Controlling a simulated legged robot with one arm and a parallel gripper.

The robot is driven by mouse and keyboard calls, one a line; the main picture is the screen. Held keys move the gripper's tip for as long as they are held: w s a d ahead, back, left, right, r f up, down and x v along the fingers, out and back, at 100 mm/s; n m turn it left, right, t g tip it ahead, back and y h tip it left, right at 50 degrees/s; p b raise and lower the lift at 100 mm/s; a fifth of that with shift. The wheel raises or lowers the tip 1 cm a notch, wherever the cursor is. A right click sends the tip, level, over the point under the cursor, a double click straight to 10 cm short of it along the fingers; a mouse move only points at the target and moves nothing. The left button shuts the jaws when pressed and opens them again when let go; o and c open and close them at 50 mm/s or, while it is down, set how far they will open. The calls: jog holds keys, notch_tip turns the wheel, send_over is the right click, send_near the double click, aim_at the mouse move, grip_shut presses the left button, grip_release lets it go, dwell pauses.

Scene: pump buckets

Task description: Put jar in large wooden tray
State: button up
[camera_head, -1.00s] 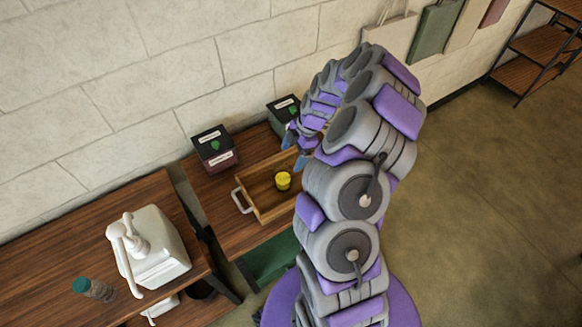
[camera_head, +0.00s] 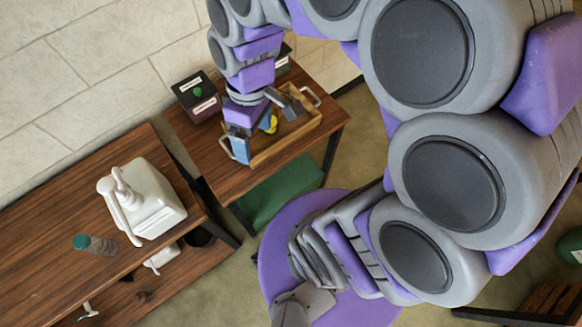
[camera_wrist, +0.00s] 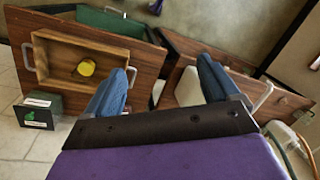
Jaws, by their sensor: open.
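The large wooden tray (camera_head: 287,142) lies on a small wooden table, with pale handles at its ends. In the wrist view the tray (camera_wrist: 52,85) shows a yellow-topped round jar or cup (camera_wrist: 86,67) inside it. In the head view the yellow item (camera_head: 271,124) is partly hidden by my gripper. A clear jar with a green cap (camera_head: 93,243) stands on the left table. My gripper (camera_head: 255,137) is over the tray's left end, pointing down. In the wrist view its blue fingers (camera_wrist: 163,68) are spread apart, with nothing between them.
A white pump container (camera_head: 150,203) stands on the left table near the green-capped jar. Dark boxes (camera_head: 197,98) stand behind the tray. A green bin (camera_head: 280,190) is under the small table. A gap separates the two tables.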

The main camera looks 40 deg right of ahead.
jog(key=s+d+m+h, duration=0.1)
jog(key=s+m, duration=0.5)
jog(key=s, duration=0.5)
jog(key=shift+s+d+r+m+h, duration=0.15)
jog(key=shift+r+m+h, duration=0.15)
jog(key=shift+r, duration=0.1)
